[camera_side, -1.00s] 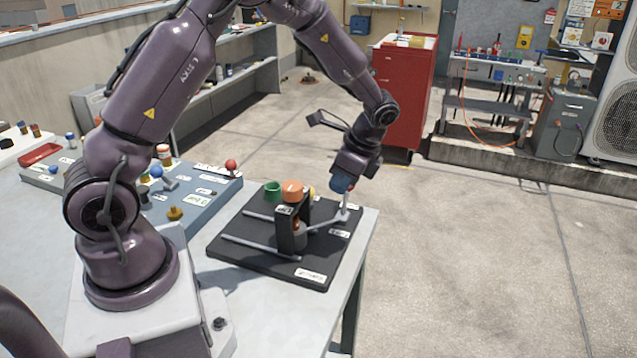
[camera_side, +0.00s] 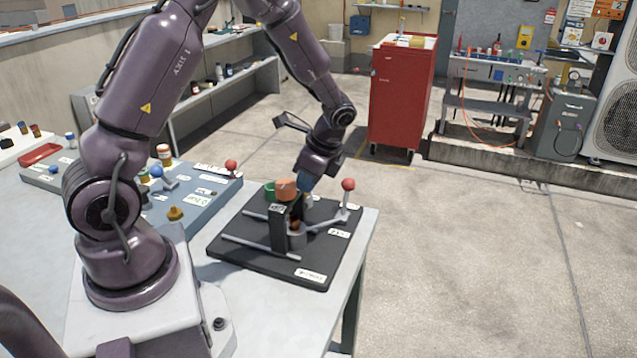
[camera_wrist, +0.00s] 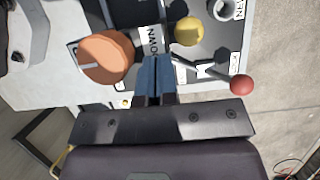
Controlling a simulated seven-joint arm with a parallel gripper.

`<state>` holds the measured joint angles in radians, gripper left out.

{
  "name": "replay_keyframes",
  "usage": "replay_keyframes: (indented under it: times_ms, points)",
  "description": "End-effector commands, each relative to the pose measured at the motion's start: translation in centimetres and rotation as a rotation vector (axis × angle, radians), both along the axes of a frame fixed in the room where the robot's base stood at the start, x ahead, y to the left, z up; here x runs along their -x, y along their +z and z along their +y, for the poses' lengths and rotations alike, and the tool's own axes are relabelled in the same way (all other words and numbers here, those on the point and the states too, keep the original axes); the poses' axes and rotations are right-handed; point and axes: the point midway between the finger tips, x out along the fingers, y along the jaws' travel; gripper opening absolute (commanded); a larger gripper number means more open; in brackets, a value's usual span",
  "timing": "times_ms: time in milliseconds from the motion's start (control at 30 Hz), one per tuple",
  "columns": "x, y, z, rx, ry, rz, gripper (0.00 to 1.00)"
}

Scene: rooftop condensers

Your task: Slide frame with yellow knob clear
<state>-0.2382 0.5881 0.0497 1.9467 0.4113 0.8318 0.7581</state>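A dark upright frame (camera_side: 279,230) stands on rails on a black board (camera_side: 245,262). A wide orange knob (camera_side: 286,190) is at its top, large at left in the wrist view (camera_wrist: 107,57). The yellow knob (camera_wrist: 189,31) shows in the wrist view, ahead and right of my fingertips; I cannot make it out in the side view. A lever with a red ball (camera_side: 348,184) stands to the right, also in the wrist view (camera_wrist: 241,85). My gripper (camera_side: 304,186) has its blue fingers (camera_wrist: 156,62) together, with nothing visible between them, beside the orange knob. Contact is unclear.
A grey cylinder (camera_side: 297,239) is beside the frame. A blue-grey panel (camera_side: 195,205) with knobs and a red-ball lever (camera_side: 231,165) lies left. The table edge is close on the right.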

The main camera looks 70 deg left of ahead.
Motion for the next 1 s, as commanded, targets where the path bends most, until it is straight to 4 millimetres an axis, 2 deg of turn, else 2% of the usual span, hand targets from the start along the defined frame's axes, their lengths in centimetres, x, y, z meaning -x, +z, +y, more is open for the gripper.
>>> replay_keyframes:
  times_ms: [33, 200, 400, 800, 1000]
  points:
    - [1.5, 0.0, 1.4, -0.004, 0.013, 0.011, 0.00]
    - [4.5, -0.1, 4.4, -0.003, 0.012, 0.010, 0.00]
    - [6.2, -0.1, 6.0, -0.001, 0.007, 0.010, 0.00]
    - [6.2, -0.2, 5.9, 0.001, 0.005, 0.012, 0.00]
    - [4.4, -0.2, 4.2, -0.001, -0.002, 0.011, 0.00]
